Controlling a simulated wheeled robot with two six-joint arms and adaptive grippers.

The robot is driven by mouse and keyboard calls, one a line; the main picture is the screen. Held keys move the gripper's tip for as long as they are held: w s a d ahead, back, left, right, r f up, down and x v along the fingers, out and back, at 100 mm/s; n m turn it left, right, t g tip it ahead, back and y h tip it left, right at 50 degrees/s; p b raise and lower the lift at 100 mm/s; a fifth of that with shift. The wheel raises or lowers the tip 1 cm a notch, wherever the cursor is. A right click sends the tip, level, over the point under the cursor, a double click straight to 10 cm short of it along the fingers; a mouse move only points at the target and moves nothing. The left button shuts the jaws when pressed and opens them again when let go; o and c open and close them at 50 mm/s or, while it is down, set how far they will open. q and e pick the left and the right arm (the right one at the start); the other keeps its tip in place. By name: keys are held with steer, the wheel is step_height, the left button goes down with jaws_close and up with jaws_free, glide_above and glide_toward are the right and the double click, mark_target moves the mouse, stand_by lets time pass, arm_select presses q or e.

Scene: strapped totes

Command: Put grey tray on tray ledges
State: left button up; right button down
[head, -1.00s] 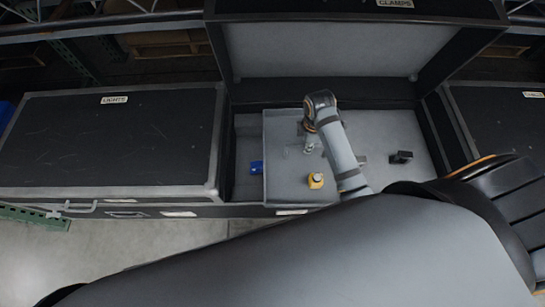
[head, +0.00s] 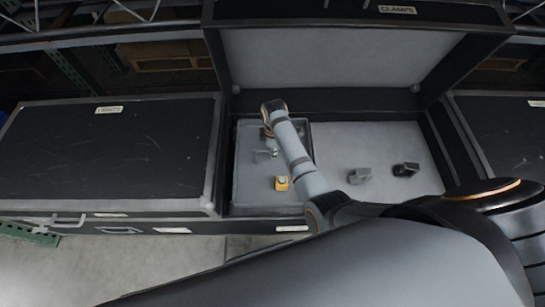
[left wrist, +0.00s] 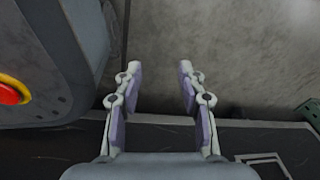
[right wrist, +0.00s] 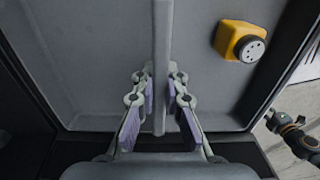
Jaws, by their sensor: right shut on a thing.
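The grey tray (head: 247,192) is at the left end of the open case, inside its walls. A yellow block (head: 281,183) lies in it. My right gripper (head: 265,154) is over the tray's middle. In the right wrist view my right gripper (right wrist: 160,78) is shut on the upright grey divider of the tray (right wrist: 75,65), with the yellow block (right wrist: 240,41) to the right. I cannot make out the tray ledges, nor whether the tray rests on them. My left gripper (left wrist: 158,68) is open and empty, over dark case edge and floor.
The open case (head: 330,152) has its lid (head: 320,55) raised behind. A grey clamp (head: 359,175) and a black clamp (head: 405,169) lie on its floor, right of the tray. A closed dark case (head: 105,150) stands left, another (head: 505,135) right. A red button (left wrist: 10,91) is near my left gripper.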

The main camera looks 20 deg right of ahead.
mark_target(273, 162)
steer(key=shift+w+a+f+b, duration=0.15)
steer(key=shift+f+b, duration=0.25)
steer(key=shift+f, duration=0.5)
steer(key=shift+w+a+f+b, duration=0.1)
steer(key=shift+f+b, duration=0.25)
steer(key=shift+f, duration=0.55)
arm_select(q)
steer(key=shift+w+d+r, duration=0.1)
steer(key=shift+w, duration=1.1)
arm_select(e)
steer(key=c, duration=1.8)
jaws_free()
steer(key=shift+s+f, duration=0.1)
steer(key=shift+c, duration=0.2)
steer(key=o, duration=0.4)
steer(key=shift+o, duration=0.2)
